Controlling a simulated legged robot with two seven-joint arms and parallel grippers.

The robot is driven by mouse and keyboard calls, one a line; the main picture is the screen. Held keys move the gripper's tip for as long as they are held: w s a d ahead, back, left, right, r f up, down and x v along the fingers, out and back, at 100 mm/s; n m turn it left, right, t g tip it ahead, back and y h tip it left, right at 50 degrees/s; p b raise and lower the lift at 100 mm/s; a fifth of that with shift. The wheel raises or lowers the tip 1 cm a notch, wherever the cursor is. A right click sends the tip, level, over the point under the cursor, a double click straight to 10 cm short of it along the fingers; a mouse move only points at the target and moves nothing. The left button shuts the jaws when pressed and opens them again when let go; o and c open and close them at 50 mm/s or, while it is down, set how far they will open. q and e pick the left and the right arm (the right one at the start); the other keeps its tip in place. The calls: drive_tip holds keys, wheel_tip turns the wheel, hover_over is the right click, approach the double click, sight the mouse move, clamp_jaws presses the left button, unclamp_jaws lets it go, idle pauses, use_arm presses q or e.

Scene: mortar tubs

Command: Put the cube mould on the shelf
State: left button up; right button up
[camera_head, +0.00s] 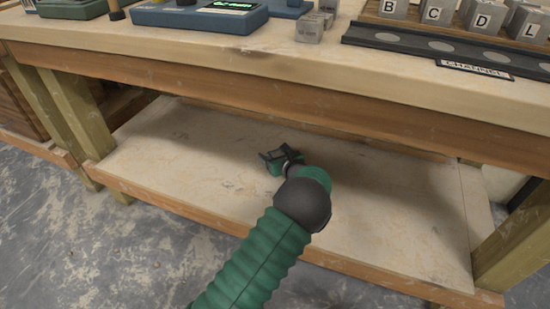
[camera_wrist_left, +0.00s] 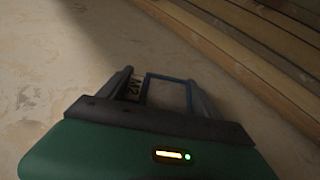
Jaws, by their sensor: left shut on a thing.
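My left gripper (camera_head: 281,155) reaches in under the workbench, over the lower shelf (camera_head: 190,160). In the left wrist view my left gripper (camera_wrist_left: 165,92) is shut on the cube mould (camera_wrist_left: 167,78), which shows as a dark square frame with a blue-grey rim between the fingers. Dark lettering that looks like "M2" shows beside the left finger. The mould is low over the pale shelf board; I cannot tell whether it touches it. In the head view the mould is mostly hidden by the gripper. My right gripper is not in view.
The bench top (camera_head: 140,47) with its wooden front edge overhangs the shelf. On it are a blue scale (camera_head: 200,15), grey cubes (camera_head: 310,28), lettered blocks (camera_head: 435,12) and a dark channel tray (camera_head: 440,45). Wooden legs (camera_head: 75,115) flank the shelf. The shelf around the gripper is clear.

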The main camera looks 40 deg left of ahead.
use_arm(q)
drive_tip(key=o, duration=1.8)
